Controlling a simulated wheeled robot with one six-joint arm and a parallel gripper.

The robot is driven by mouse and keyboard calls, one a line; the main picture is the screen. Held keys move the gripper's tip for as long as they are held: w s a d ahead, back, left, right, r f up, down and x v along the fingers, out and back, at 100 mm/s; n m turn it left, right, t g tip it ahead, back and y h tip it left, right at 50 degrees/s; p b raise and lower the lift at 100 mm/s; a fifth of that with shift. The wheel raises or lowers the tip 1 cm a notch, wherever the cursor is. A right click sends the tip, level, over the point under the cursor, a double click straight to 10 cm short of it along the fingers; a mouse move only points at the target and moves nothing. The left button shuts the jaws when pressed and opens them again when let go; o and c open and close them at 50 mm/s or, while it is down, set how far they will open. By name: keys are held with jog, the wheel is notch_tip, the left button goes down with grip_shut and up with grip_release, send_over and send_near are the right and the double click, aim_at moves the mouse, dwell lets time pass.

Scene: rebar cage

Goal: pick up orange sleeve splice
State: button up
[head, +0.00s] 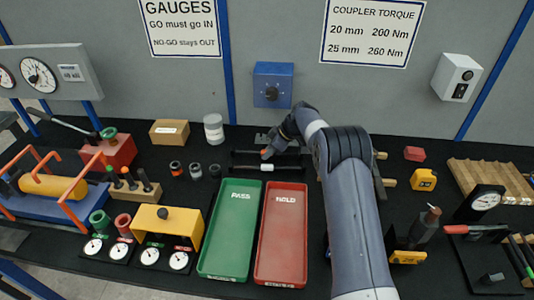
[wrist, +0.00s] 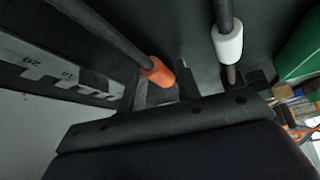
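In the head view only a small part of the orange sleeve (head: 266,152) shows beside my gripper. My gripper (head: 272,146) is low over the table behind the trays. In the wrist view the two fingers of my gripper (wrist: 165,88) stand apart, with the orange sleeve near the left finger. I cannot tell whether they touch. The gripper looks open and holds nothing that I can see.
A white sleeve (wrist: 228,42) sits on a parallel bar close to the right finger. A marked grey strip (wrist: 60,68) lies left of the orange sleeve. The green tray (head: 231,230) and red tray (head: 281,235) lie in front of the bars. A blue box (head: 272,85) hangs on the wall behind.

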grip_shut()
jog(key=shift+r, duration=0.15)
dwell(0.4)
